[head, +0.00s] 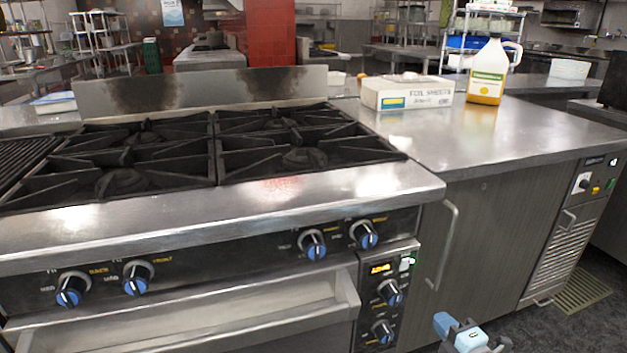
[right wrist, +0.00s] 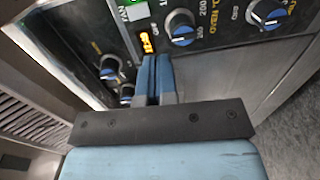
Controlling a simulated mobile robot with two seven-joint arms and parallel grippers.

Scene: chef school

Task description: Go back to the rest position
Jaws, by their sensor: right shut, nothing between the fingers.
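My right gripper (head: 462,335) shows at the bottom edge of the head view, right of centre, in front of the cabinet beside the stove. In the right wrist view its two blue fingers (right wrist: 155,78) are together with nothing between them. They point toward the stove's control panel (right wrist: 210,30) and appear apart from it, though the gap is hard to judge. My left gripper is not in view.
A stove (head: 240,215) with black grates and blue knobs fills the left. A steel counter (head: 470,140) to its right bears a white box (head: 408,92) and a jug (head: 489,72). Floor shows at lower right.

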